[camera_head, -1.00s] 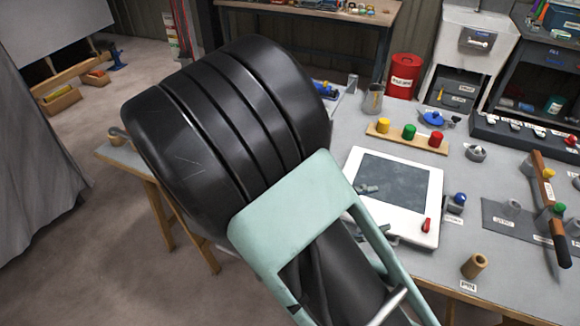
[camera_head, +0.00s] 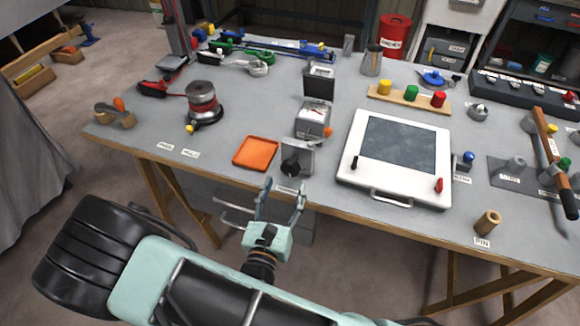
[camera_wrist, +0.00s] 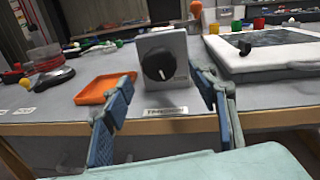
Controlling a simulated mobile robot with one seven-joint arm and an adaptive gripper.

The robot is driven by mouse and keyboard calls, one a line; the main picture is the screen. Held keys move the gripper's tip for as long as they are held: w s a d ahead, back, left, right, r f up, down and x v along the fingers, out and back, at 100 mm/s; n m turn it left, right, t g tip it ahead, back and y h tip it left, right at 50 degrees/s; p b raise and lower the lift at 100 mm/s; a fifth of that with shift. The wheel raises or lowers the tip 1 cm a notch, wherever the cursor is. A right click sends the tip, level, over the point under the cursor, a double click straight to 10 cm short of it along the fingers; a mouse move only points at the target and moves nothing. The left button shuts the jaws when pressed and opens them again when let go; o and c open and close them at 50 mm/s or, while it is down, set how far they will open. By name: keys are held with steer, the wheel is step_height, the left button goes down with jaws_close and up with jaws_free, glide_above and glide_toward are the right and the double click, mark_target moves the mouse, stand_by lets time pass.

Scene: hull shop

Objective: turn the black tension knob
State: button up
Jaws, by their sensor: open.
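The black tension knob (camera_wrist: 158,66) is round with a pale pointer mark and sits on the front of a grey upright block. It also shows in the head view (camera_head: 291,164), near the front edge of the bench. A label lies on the bench in front of it. My gripper (camera_head: 283,190) is open and empty just in front of the bench edge, short of the knob. In the wrist view my gripper's fingers (camera_wrist: 165,100) stand wide apart, with the knob between them and farther off. Nothing hides the knob.
An orange tray (camera_head: 255,152) lies left of the knob block. A white-framed screen board (camera_head: 436,193) lies to the right. A grey box with a dial (camera_head: 312,122) stands behind. A round spool (camera_head: 203,103) stands farther left. The bench's front edge lies below the knob.

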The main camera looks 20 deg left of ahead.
mark_target(290, 173)
steer(key=w, duration=0.7)
steer(key=shift+a, duration=0.1)
steer(key=shift+p, duration=0.3)
steer(key=c, duration=1.2)
